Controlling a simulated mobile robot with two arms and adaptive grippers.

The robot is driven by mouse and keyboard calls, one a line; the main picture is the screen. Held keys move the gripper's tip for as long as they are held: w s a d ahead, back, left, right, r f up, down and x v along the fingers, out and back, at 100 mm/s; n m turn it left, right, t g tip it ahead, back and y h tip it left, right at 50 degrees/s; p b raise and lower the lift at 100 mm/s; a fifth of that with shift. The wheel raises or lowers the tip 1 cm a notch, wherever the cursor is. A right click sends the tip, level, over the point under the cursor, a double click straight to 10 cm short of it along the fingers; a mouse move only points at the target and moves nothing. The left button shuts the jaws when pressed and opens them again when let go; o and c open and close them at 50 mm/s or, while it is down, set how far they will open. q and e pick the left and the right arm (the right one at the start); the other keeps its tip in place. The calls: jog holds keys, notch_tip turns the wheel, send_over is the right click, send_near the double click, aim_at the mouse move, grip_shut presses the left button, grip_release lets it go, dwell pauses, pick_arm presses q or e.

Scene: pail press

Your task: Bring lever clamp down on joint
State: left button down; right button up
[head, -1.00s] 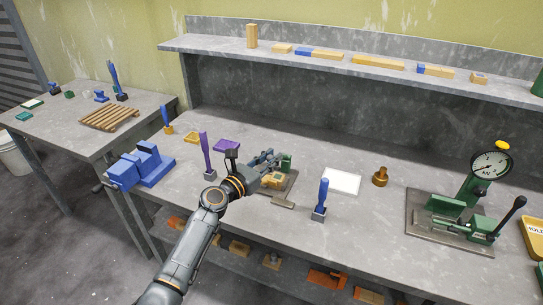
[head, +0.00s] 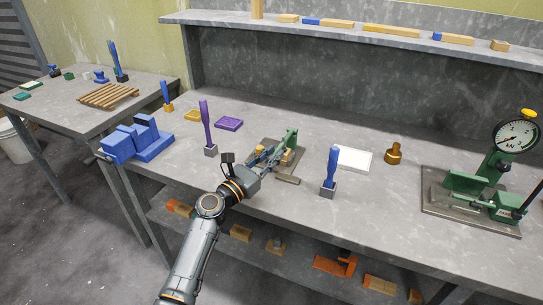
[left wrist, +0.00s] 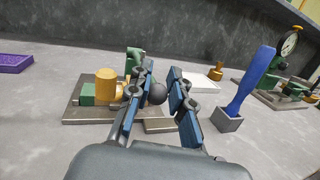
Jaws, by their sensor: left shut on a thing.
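The lever clamp (head: 291,139) is a green fixture on a grey base plate (head: 288,180) near the middle of the bench. It also shows in the left wrist view (left wrist: 133,60). A wooden piece (head: 288,156) sits at the clamp, partly hidden by my gripper; whether the clamp touches it cannot be told. The lever's dark ball knob (left wrist: 158,93) is between the fingers of my left gripper (head: 266,158), which is shut on it. A yellow cylinder (left wrist: 105,86) and a green block (left wrist: 88,94) stand on the plate. My right gripper is out of view.
A blue-handled tool (head: 330,170) stands right of the clamp, a purple-handled one (head: 207,125) left of it. A white sheet (head: 354,158), brass weight (head: 393,153) and green gauge press (head: 480,190) are farther right. A blue vise (head: 138,140) stands at left.

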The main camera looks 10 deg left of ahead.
pick_arm(q)
jog(key=shift+s+f, duration=0.1)
jog(key=shift+f, duration=0.65)
jog(key=c, duration=1.2)
grip_release()
jog(key=shift+r, duration=0.15)
jog(key=shift+a, duration=0.1)
jog(key=shift+s+a, duration=0.15)
jog(key=v, duration=1.1)
jog(key=shift+s+a, duration=0.1)
jog(key=shift+s, duration=0.05)
